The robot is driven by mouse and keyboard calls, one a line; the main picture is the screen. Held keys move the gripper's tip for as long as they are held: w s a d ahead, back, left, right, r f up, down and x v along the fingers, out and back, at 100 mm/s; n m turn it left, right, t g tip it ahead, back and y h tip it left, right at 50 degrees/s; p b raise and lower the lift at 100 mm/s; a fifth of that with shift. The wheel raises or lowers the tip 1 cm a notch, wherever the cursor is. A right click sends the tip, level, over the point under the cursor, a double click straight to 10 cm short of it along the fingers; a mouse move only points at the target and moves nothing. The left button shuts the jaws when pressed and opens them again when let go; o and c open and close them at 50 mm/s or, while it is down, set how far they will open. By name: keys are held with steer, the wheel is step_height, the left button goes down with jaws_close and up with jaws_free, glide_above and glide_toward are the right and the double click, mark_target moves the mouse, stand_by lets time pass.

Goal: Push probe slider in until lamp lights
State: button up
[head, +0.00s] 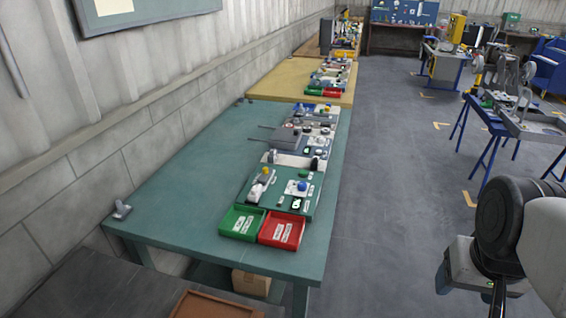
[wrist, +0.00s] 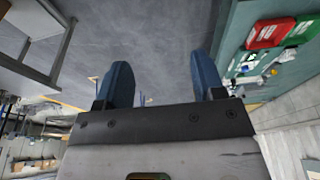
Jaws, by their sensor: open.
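My gripper (wrist: 163,85) is open and empty in the wrist view, its two blue fingers spread apart over the grey floor. In the head view my arm shows at the right edge, well away from the table. The green table (head: 180,185) carries a row of boards and small devices along its right side. The probe slider and its lamp are too small to tell apart there. A board at the front (head: 280,200) bears a blue knob (head: 302,186) and other small parts.
A green tray (head: 241,222) and a red tray (head: 281,230) sit at the table's near end. The table's left half is mostly bare. Blue trestles (head: 484,130) with a grey top stand at right. The floor (head: 390,200) between is clear.

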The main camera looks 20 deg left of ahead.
steer(key=shift+c, duration=1.1)
steer(key=shift+w+a+r, duration=0.1)
steer(key=shift+w+r, duration=0.1)
steer(key=shift+w, duration=0.1)
steer(key=w+a+r+n, duration=0.1)
steer(key=w+a+r, duration=0.15)
steer(key=w, duration=0.55)
steer(key=w+a+r+n, duration=0.15)
steer(key=w+a, duration=0.25)
steer(key=w, duration=0.5)
steer(key=w+a+f+n+g, duration=0.1)
steer(key=w+a, duration=0.5)
steer(key=w, duration=0.3)
steer(key=w+a+n, duration=0.1)
steer(key=w+a, duration=0.5)
steer(key=w, duration=0.3)
steer(key=w+a+f+n, duration=0.1)
steer(key=w+a+f, duration=0.5)
steer(key=a, duration=0.4)
steer(key=w+a+f+n+g, duration=0.1)
steer(key=w+a+f+n, duration=0.1)
steer(key=w+a+f, duration=0.5)
steer(key=w+a+f+n, duration=0.1)
steer(key=w+a+f, duration=0.6)
steer(key=a, duration=0.8)
steer(key=shift+w+a+f+n+g, duration=0.15)
steer(key=shift+w+n+g, duration=0.2)
steer(key=shift+w, duration=0.15)
steer(key=shift+a+f, duration=0.15)
steer(key=shift+a, duration=0.05)
